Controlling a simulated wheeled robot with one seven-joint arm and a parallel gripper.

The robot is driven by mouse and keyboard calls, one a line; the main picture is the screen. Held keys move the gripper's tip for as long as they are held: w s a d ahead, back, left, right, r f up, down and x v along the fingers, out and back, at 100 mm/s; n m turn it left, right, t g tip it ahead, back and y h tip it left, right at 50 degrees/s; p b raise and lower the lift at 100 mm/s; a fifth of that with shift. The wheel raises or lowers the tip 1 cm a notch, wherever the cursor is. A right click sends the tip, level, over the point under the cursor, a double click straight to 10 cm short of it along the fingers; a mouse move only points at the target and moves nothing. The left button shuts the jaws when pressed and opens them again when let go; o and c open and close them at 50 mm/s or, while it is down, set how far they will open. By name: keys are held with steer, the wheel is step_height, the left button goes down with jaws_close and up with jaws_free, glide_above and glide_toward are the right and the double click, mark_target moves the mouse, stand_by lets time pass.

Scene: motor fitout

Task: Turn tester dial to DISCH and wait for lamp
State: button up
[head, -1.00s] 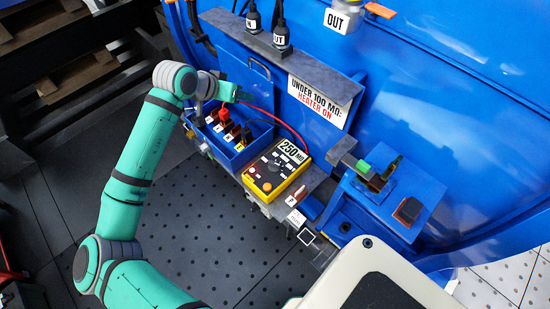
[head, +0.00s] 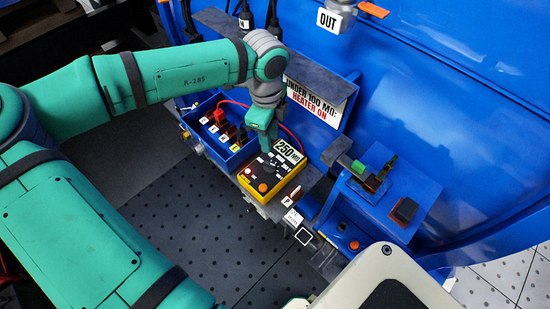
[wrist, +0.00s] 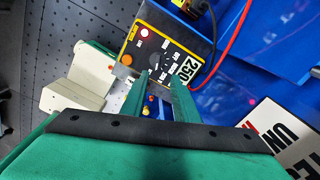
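The yellow tester (head: 284,184) with a dark face lies on the ledge, and its display reads 250 MΩ. It also shows in the wrist view (wrist: 190,49), where the dark dial (wrist: 160,61) sits mid-face with small white labels around it, too small to read surely. My gripper (head: 268,150) points down over the tester's upper face, close to the dial. In the wrist view its fingers (wrist: 160,77) are apart with a gap between them; contact cannot be told.
A blue bin (head: 235,160) with labelled plugs stands left of the tester, and a red lead (head: 292,130) arcs behind it. A sign (head: 315,100) about 100 MΩ and the heater is behind. A blue box (head: 385,205) with a green-tipped part stands to the right.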

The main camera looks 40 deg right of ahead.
mark_target(270, 164)
step_height(270, 164, down, 11)
steer(key=shift+s+a+r, duration=0.15)
stand_by(0.4)
steer(key=shift+c, duration=0.3)
jaws_close()
